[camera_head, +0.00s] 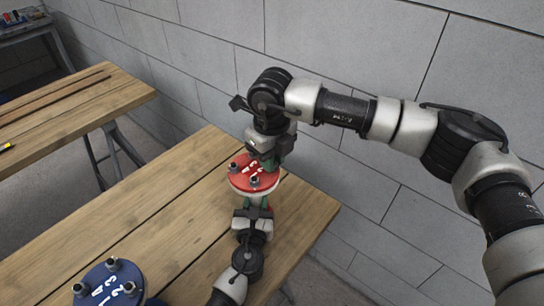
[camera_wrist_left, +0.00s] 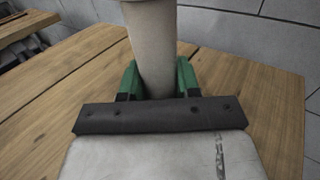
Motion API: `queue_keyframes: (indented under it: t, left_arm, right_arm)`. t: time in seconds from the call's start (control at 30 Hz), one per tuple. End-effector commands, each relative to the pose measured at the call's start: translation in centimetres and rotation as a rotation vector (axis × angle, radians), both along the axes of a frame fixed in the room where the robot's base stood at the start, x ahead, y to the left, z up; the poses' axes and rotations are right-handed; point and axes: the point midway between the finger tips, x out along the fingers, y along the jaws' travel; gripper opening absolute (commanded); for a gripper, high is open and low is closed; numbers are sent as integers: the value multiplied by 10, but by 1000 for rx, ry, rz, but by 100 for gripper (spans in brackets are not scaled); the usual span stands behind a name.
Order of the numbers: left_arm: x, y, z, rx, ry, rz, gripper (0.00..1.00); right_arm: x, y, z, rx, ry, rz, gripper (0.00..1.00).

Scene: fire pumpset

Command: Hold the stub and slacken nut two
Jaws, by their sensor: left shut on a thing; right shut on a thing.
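The red flange (camera_head: 245,178), with white numerals, tops a pale stub (camera_wrist_left: 153,45) over the bench. Two nuts show on its left (camera_head: 233,168) and near side (camera_head: 254,181). My left gripper (camera_head: 253,211) reaches in from below and is shut on the stub; its green fingers (camera_wrist_left: 158,78) sit either side of the stub in the left wrist view. My right gripper (camera_head: 268,160) points down at the flange's far right part, shut on a nut there. That nut is hidden by the jaws, and I cannot read its numeral.
A blue flange (camera_head: 106,284) with several studs and white numerals stands on the wooden bench (camera_head: 150,205) at the lower left. Another bench (camera_head: 60,115) is at the left. A grey block wall (camera_head: 370,60) rises close behind my right arm. The bench between the flanges is clear.

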Motion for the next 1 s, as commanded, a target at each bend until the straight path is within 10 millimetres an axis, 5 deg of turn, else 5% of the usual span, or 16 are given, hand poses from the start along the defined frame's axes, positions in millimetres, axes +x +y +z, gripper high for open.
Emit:
queue_keyframes:
  t: [1.0]
  left_arm:
    - [0,1,-2,1,4,2,0]
  right_arm:
    - [-3,1,1,0,-3,947,0]
